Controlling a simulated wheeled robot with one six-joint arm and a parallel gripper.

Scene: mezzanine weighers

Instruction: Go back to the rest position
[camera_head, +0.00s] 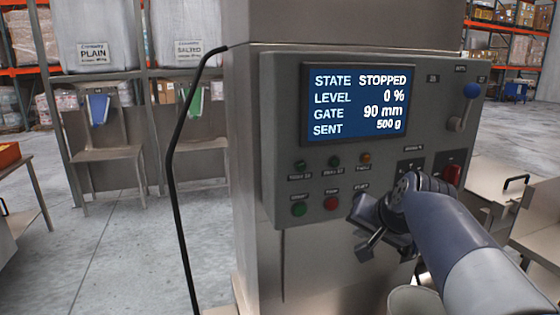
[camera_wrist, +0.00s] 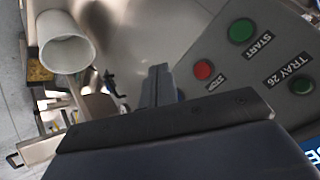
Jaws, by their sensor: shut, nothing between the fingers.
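My gripper (camera_head: 366,246) is in front of the lower part of the grey control panel (camera_head: 285,120), to the right of the green START button (camera_head: 299,209) and red STOP button (camera_head: 331,203). Its fingers are shut with nothing between them; they also show in the wrist view (camera_wrist: 158,86). In that view the STOP button (camera_wrist: 204,70) lies just right of the fingers and the START button (camera_wrist: 242,30) farther up. The gripper looks apart from both buttons. The panel screen (camera_head: 360,104) reads STATE STOPPED, LEVEL 0 %, GATE 90 mm, SENT 500 g.
Bins labelled PLAIN (camera_head: 95,25) and SALTED (camera_head: 185,25) stand behind open floor.

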